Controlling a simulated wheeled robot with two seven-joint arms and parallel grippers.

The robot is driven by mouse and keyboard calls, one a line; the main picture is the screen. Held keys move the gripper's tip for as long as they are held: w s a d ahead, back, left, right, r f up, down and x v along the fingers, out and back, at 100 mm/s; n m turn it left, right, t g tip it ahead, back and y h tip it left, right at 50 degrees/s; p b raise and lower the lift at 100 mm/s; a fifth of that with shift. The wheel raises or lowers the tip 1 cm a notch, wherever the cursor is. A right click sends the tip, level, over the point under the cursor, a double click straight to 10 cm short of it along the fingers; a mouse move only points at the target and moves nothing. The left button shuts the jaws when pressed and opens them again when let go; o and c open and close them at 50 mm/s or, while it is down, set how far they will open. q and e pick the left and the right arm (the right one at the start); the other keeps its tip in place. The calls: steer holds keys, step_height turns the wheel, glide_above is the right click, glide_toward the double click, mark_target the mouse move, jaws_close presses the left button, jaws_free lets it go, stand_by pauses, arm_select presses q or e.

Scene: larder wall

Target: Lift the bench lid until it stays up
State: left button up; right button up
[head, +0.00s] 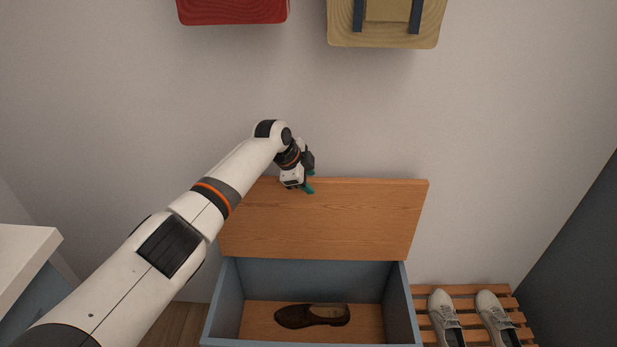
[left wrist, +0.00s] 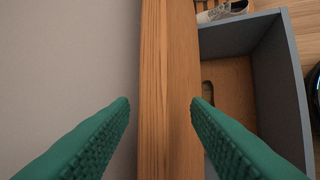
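The wooden bench lid (head: 330,220) stands raised, close to upright, at the back of the blue-grey bench (head: 400,310), and the inside of the bench is exposed. My left gripper (head: 309,182) is at the lid's top edge, left of its middle. In the left wrist view the two green fingers (left wrist: 161,101) are apart, with the lid's edge (left wrist: 155,60) running between them. A gap shows beside the left finger; I cannot tell whether the right finger touches the lid. My right gripper is in neither view.
A brown shoe (head: 312,316) lies inside the bench. Pale shoes (head: 445,312) stand on a slatted rack (head: 512,302) at the right. A red bag (head: 232,10) and a tan bag (head: 385,35) hang above. A white-topped cabinet (head: 25,255) is at the left. The wall is close behind the lid.

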arm_select(q)
steer(key=shift+r, duration=0.15)
steer(key=shift+r, duration=0.15)
steer(key=p+v, duration=0.1)
steer(key=v, duration=0.1)
steer(key=shift+s+a+r, duration=0.1)
steer(key=shift+a+r, duration=0.1)
steer(key=shift+r, duration=0.15)
steer(key=p+v, duration=0.1)
steer(key=v, duration=0.7)
steer(key=shift+s+a+r, duration=0.15)
steer(key=shift+a+r, duration=0.05)
steer(key=shift+r, duration=0.05)
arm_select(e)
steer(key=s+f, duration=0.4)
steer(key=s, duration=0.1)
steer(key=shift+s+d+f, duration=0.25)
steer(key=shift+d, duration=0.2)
arm_select(q)
steer(key=shift+f, duration=0.1)
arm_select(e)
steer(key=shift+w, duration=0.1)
